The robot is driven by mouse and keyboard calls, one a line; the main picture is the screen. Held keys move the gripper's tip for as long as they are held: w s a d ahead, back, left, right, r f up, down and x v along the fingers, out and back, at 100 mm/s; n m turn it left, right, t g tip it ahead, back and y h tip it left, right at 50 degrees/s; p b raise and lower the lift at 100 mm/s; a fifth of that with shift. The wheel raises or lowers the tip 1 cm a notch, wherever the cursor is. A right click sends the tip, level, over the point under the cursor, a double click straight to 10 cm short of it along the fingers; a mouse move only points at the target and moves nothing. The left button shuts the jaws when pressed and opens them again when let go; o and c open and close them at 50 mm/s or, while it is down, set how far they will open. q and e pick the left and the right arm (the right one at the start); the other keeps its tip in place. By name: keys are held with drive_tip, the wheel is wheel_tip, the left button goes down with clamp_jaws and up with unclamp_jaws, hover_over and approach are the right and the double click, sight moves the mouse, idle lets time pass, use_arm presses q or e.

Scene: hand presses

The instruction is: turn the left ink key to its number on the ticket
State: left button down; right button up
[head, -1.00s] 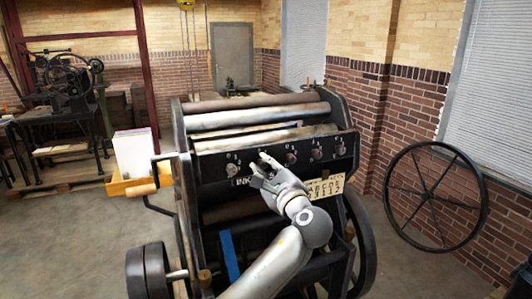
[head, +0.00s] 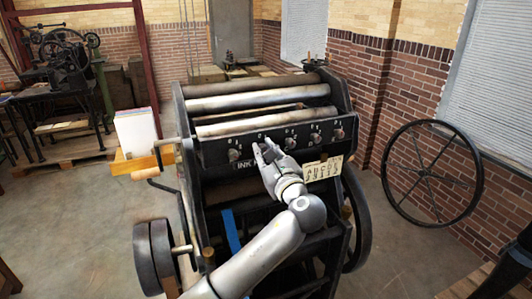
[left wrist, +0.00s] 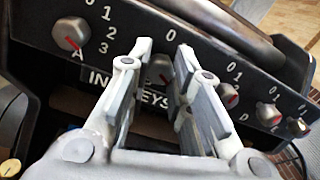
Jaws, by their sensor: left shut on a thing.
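The ink keys are a row of round knobs on the black press panel (head: 215,150). The leftmost key A (head: 233,155) is free of my gripper; in the left wrist view key A (left wrist: 72,33) is a grey knob with a red pointer mark at its lower edge, beside the numbers 1, 2, 3. My left gripper (head: 264,154) is at the second key, right of A. In the left wrist view its fingers (left wrist: 163,75) are shut around this second key (left wrist: 160,68), partly hiding it. The ticket (head: 323,169) shows letters over digits, too small to read surely. My right gripper is out of view.
More keys (head: 291,143) continue to the right along the panel. Rollers (head: 260,103) lie above it. A crank with a wooden handle (head: 134,165) sticks out at left. A large spoked wheel (head: 432,172) leans by the brick wall at right.

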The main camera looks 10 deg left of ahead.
use_arm(q)
drive_tip(key=shift+f, duration=0.1)
drive_tip(key=c, duration=1.3)
unclamp_jaws()
drive_tip(key=v, duration=1.2)
